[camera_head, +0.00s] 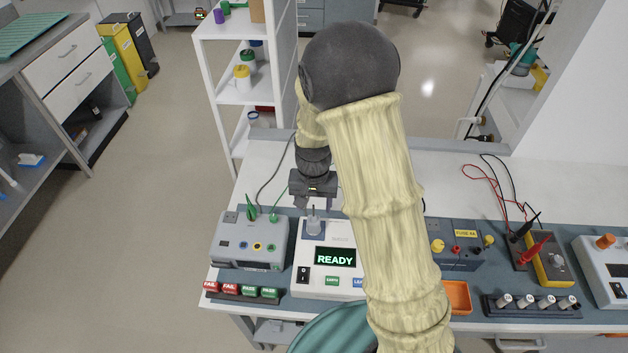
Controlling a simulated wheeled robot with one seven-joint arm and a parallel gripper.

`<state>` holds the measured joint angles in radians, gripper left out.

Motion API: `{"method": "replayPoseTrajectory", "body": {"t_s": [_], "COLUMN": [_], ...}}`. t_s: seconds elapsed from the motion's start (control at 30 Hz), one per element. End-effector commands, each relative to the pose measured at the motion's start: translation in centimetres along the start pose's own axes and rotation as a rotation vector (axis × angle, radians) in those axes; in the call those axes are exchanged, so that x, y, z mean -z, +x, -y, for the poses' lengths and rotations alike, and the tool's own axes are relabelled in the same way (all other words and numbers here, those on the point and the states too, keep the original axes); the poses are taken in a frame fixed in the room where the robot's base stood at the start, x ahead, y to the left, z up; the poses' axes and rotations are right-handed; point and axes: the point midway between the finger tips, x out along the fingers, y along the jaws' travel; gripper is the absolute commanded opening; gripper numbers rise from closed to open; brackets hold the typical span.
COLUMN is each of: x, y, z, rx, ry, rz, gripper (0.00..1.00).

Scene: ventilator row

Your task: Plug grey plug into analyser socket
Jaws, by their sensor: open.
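The analyser (318,284) is a white box on the bench with a dark screen reading READY in green. A pale grey plug (314,226) stands upright at the dark patch on the analyser's rear top, where the socket would be. The socket itself is hidden under the plug, and I cannot tell how deep the plug sits. My gripper (313,204) is open, just above and behind the plug, with its fingers pointing down. A small gap seems to show between the fingertips and the plug's body. My arm hides the analyser's right side.
A grey unit (248,243) with green clips stands left of the analyser. Red and green tags (240,290) lie in front of it. Right are a blue-grey fuse unit (458,247), an orange tray (457,296), and a yellow meter (551,262). A white shelf (240,98) stands behind.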

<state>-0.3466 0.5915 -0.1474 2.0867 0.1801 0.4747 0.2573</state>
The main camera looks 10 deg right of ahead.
Motion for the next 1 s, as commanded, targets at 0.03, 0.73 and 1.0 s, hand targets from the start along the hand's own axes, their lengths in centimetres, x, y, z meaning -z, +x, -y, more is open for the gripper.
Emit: {"method": "replayPoseTrajectory", "body": {"t_s": [0.03, 0.73, 1.0], "x": [0.1, 0.0, 0.0], "y": [-1.1, -9.0, -8.9], "z": [0.1, 0.0, 0.0], "rx": [0.003, 0.0, 0.0], "ry": [-0.001, 0.0, -0.001], "rz": [-0.005, 0.001, 0.001], "gripper": [0.57, 0.57, 0.57]}}
